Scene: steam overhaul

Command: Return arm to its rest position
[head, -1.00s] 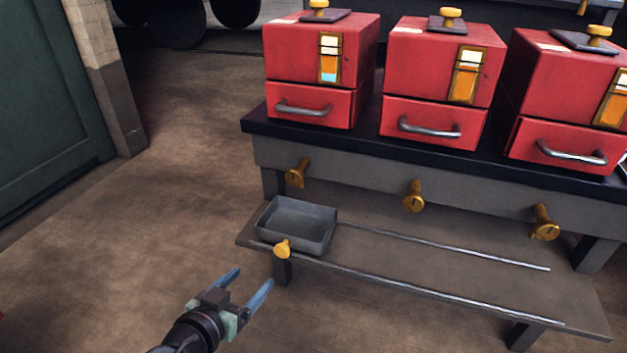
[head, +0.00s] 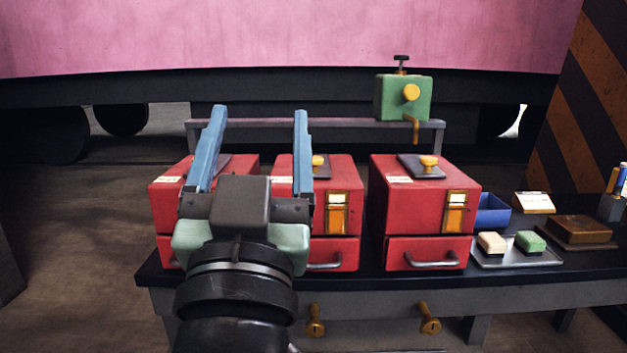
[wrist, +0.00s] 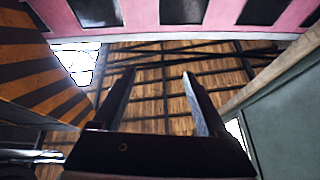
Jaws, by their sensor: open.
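My gripper (head: 255,150) is raised in the head view, in front of the left and middle red boxes, with its two blue fingers pointing up. The fingers are wide apart and nothing is between them. In the wrist view the two fingers of my gripper (wrist: 160,95) also stand apart, against a wooden roof with dark beams. My gripper hides much of the left red box (head: 167,195) and part of the middle red box (head: 335,245).
The right red box (head: 420,225) stands clear on the dark bench (head: 510,280). To its right are a blue bin (head: 492,212), a metal tray (head: 505,259) with two blocks, and a brown case (head: 580,231). A green box (head: 402,98) sits on a rail behind. Brass knobs line the bench front.

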